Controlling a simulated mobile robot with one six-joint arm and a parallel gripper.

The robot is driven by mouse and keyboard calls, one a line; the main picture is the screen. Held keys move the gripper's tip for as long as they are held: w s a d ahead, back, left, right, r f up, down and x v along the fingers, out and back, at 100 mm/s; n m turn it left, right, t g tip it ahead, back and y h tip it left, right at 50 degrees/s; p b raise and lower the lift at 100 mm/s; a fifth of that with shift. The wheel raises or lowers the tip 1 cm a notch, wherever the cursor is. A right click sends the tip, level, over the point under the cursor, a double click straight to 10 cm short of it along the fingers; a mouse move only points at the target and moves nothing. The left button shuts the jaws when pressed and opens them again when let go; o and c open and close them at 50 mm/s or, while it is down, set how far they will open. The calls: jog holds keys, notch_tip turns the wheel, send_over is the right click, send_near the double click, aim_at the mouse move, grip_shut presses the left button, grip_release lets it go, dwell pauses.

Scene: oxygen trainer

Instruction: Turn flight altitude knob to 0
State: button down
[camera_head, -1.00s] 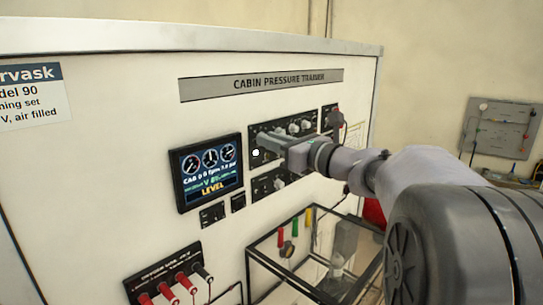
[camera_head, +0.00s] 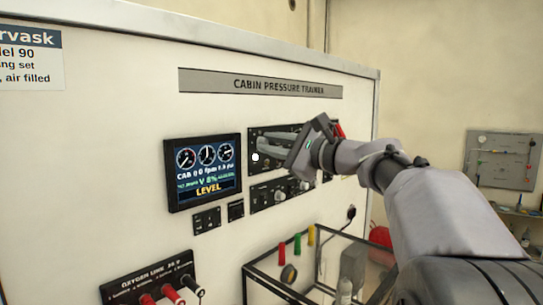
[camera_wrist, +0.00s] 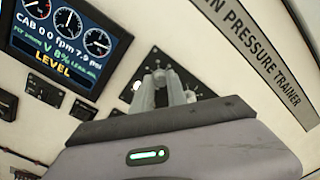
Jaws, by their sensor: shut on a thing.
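The black upper knob panel (camera_head: 254,133) sits right of the display on the white trainer front, and it also shows in the wrist view (camera_wrist: 153,57). My gripper (camera_head: 263,149) reaches its left part from the right. In the wrist view its two grey fingers (camera_wrist: 160,74) are close together at the panel, shut on a small knob that the fingers mostly hide. I cannot read the knob's label or setting. The display (camera_head: 206,172) shows three dials, "CAB 0 0 fpm", a green "V 8%" line and yellow "LEVEL".
A lower knob panel (camera_head: 284,191) lies just under my gripper. Small switches (camera_head: 207,221) sit below the display. A glass-sided case (camera_head: 262,283) with coloured items stands below right. Red plugs (camera_head: 171,294) stick out at the lower left.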

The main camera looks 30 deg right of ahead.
jog(key=shift+f+n+b, duration=0.1)
jog(key=shift+n+b, duration=0.35)
jog(key=shift+n, duration=0.05)
dwell(0.3)
jog(key=c, duration=1.3)
grip_release()
jog(key=b+v, duration=0.1)
jog(key=v, duration=1.6)
jog(key=shift+s+d, duration=0.1)
jog(key=shift+s, duration=0.1)
